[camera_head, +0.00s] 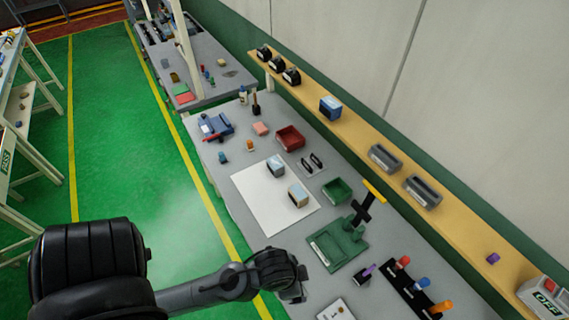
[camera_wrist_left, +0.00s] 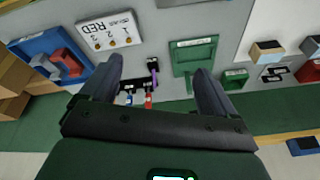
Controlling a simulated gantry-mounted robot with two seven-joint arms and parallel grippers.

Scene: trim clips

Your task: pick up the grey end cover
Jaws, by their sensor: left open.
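A blue tray (camera_wrist_left: 22,48) at the left of the left wrist view holds a small grey piece (camera_wrist_left: 42,64) and red pieces (camera_wrist_left: 68,62). The grey piece may be the grey end cover, but it is too small to be sure. My left gripper (camera_wrist_left: 155,82) is open, its two fingers apart with nothing held between them. It hangs above the bench, to the right of the blue tray in the wrist view. In the head view my left gripper (camera_head: 296,290) shows only partly at the bottom, over the bench's front edge. My right gripper is not in view.
A white card (camera_wrist_left: 110,32) marked RED lies beside the tray. A green fixture (camera_head: 338,246) stands near a black rack (camera_head: 408,290) of coloured-handled tools. Two two-tone blocks (camera_head: 298,195) sit on a white mat (camera_head: 256,200). A yellow shelf (camera_head: 465,225) runs along the wall.

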